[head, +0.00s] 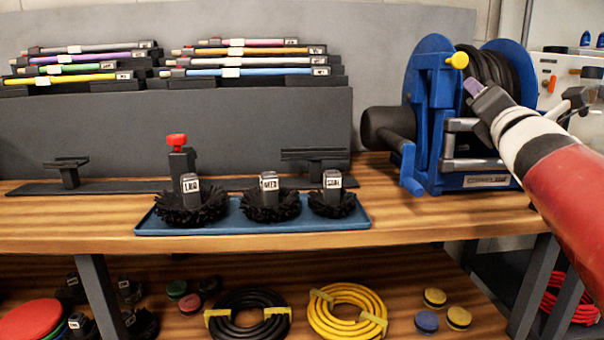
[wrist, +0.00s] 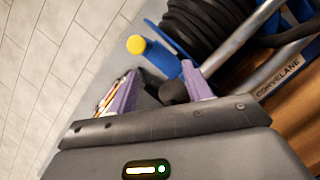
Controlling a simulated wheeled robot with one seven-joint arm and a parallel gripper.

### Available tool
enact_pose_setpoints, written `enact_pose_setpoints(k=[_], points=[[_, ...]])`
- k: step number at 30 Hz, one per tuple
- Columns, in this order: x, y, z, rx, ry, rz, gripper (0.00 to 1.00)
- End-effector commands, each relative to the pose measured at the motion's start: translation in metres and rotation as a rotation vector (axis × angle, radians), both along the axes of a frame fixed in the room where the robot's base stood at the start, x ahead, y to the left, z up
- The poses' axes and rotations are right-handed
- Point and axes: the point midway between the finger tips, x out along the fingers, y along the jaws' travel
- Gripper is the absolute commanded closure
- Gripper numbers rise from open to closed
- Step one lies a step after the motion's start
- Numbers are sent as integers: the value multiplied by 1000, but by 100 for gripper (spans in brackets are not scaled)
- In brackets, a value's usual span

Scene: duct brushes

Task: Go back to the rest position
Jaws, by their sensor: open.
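My gripper (head: 474,87) is at the right of the head view, raised in front of the blue hose reel (head: 428,90). Its purple fingers also show in the wrist view (wrist: 160,90); they are apart, with nothing held between them. The reel, with its black hose and yellow knob (head: 458,60), lies behind the gripper in the wrist view. My red and white arm comes in from the right edge and hides part of the reel. Whether the fingers touch the reel cannot be told.
A blue tray (head: 225,226) with three black brushes (head: 190,204) stands on the wooden bench (head: 90,226). A red-topped post (head: 177,142) is behind it. Coloured rods (head: 250,72) rest on a grey rack. Coiled hoses (head: 346,312) lie on the lower shelf. The bench's left front is clear.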

Motion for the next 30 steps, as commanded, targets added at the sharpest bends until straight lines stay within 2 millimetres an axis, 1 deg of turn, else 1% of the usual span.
enact_pose_setpoints(k=[1, 2, 3, 5, 6, 8, 9, 11, 12, 14, 15, 18, 21, 22, 25, 30], points=[[-10, 8, -20, 227, 27, 6, 51], [-15, 12, -36, 376, 46, 7, 51], [-24, 19, -59, 575, 71, -1, 51], [-38, 32, -97, 862, 116, -26, 51], [-50, 43, -124, 1049, 146, -55, 51], [-69, 61, -163, 1298, 189, -113, 51], [-82, 73, -187, 1448, 216, -158, 51], [-104, 92, -223, 1656, 254, -246, 51], [-120, 106, -246, 1780, 278, -311, 51], [-144, 124, -276, 1943, 305, -418, 51], [-160, 135, -294, 2034, 322, -494, 51], [-195, 159, -330, 2204, 344, -674, 51], [-221, 174, -352, 2304, 350, -814, 51], [-226, 177, -356, 2321, 350, -844, 51], [-236, 183, -364, 2356, 349, -906, 51], [-238, 184, -366, 2363, 346, -920, 51]])
